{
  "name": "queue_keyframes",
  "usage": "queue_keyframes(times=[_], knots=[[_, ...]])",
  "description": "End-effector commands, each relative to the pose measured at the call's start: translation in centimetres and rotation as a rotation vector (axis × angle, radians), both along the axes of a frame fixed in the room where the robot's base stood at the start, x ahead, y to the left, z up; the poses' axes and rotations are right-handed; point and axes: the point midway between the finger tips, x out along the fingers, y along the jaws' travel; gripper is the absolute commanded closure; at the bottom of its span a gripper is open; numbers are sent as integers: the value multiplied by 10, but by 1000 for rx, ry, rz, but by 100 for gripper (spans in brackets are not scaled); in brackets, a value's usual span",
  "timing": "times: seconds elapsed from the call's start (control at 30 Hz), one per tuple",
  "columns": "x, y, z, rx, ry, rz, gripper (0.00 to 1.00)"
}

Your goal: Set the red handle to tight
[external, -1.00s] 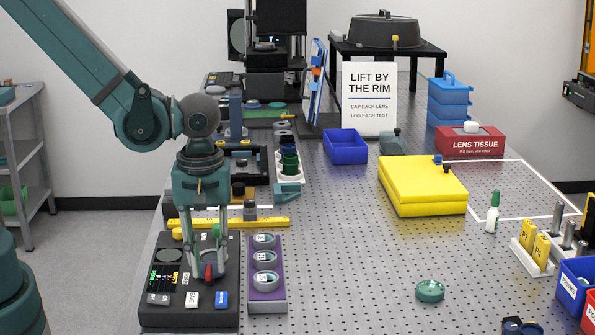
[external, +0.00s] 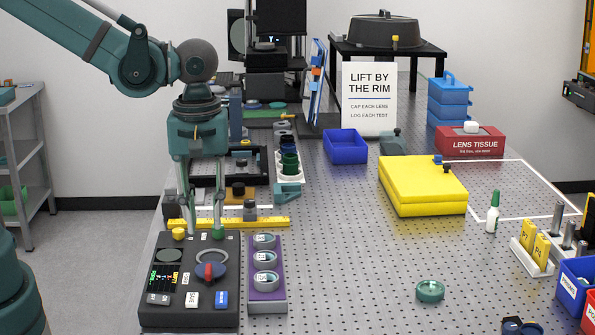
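The red handle (external: 209,271) is on a round blue-grey knob base on the dark control box (external: 190,317) at the front left of the table. It points roughly toward and away from the camera. Labels around the handle are too small to read, so I cannot tell which setting it is at. My gripper (external: 203,232) points down over the back edge of the box, above and behind the handle. Its two fingers are apart with nothing between them, and it does not touch the handle.
The box also carries a grey ring (external: 212,256), a yellow knob (external: 179,234), a green knob (external: 218,233), a small display and several buttons. A purple tray (external: 281,294) with several round lenses stands close on its right. A yellow ruler (external: 262,222) lies behind.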

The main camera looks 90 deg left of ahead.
Motion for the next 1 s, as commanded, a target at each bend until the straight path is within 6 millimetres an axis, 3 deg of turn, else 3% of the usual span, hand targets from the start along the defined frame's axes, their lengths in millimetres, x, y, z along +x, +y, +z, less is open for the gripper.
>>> queue_keyframes(times=[0.3, 1.0], knots=[[0, 0, 16, 0, 0, 0, 77], [-2, -1, 18, 1, -11, -28, 77]])
